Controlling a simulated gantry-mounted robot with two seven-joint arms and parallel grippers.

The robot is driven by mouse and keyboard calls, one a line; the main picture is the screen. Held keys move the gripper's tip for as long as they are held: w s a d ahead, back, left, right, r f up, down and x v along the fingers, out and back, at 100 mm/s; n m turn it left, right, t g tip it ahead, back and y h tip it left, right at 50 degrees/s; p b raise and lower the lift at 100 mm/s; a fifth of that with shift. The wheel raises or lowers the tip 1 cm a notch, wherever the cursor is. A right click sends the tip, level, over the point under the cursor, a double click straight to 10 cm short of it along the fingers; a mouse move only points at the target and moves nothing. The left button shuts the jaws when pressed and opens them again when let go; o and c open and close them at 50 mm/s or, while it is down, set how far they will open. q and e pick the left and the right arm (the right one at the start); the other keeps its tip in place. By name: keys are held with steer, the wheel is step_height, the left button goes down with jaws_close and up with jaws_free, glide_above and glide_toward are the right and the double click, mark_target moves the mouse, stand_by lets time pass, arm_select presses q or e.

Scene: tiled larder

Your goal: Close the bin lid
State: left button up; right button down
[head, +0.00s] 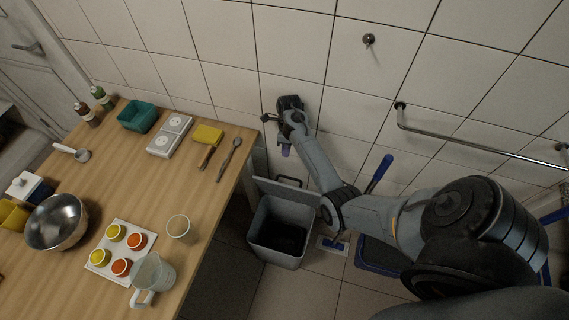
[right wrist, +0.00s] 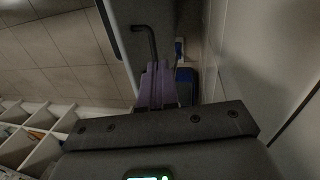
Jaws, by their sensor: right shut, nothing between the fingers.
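The grey bin (head: 265,252) stands on the floor to the right of the table, and its dark inside shows. Its lid (head: 285,193) is open, tilted up at the bin's back side, with a black handle (head: 289,180) at its top. My right gripper (head: 286,151) hangs above and behind the lid, near the wall, with its purple fingers pointing down. In the right wrist view, the shut, empty fingers (right wrist: 156,84) are close to a black bent handle (right wrist: 151,45) on a grey panel. I cannot tell whether they touch. My left gripper is not in view.
The wooden table (head: 200,220) holds a glass jug (head: 155,272), a metal bowl (head: 57,222) and other kitchen things. A wall rail (head: 480,143) and a blue-handled tool (head: 379,174) are to the right. The tiled wall is close behind my right gripper.

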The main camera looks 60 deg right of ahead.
step_height(320, 180, down, 10)
steer(key=a+b, duration=0.2)
steer(key=shift+s+r+b, duration=0.15)
steer(key=shift+s+b, duration=0.05)
steer(key=shift+b, duration=0.15)
stand_by(0.3)
